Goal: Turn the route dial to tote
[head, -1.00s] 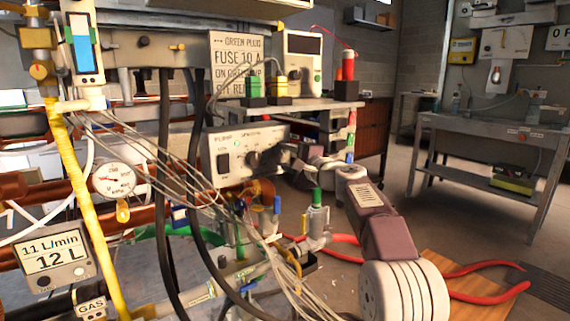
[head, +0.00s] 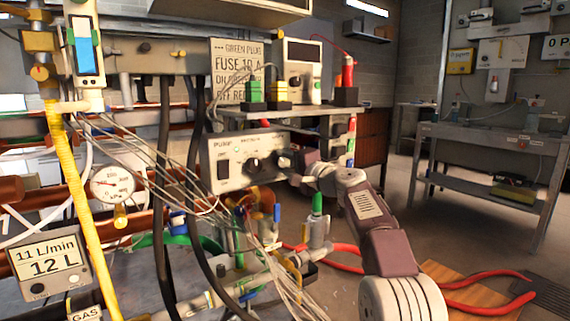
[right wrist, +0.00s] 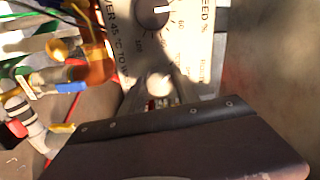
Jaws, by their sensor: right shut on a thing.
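The white pump box (head: 226,152) has a panel with a black switch and dark dials, and sits in the middle of the head view. My right gripper (head: 287,160) is at the panel's right end, beside the speed dial (head: 253,165). In the right wrist view the speed dial (right wrist: 152,12) shows above my right gripper (right wrist: 160,88). Its dark fingers are shut on the route dial, beside small lettering on the panel. The fingers cover most of that dial, so I cannot read its setting. My left gripper is not in view.
A valve with a green top (head: 317,203) stands below my right gripper. Red hoses (head: 480,290) lie on the floor. A grey bench (head: 490,145) stands at the right, with open floor before it.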

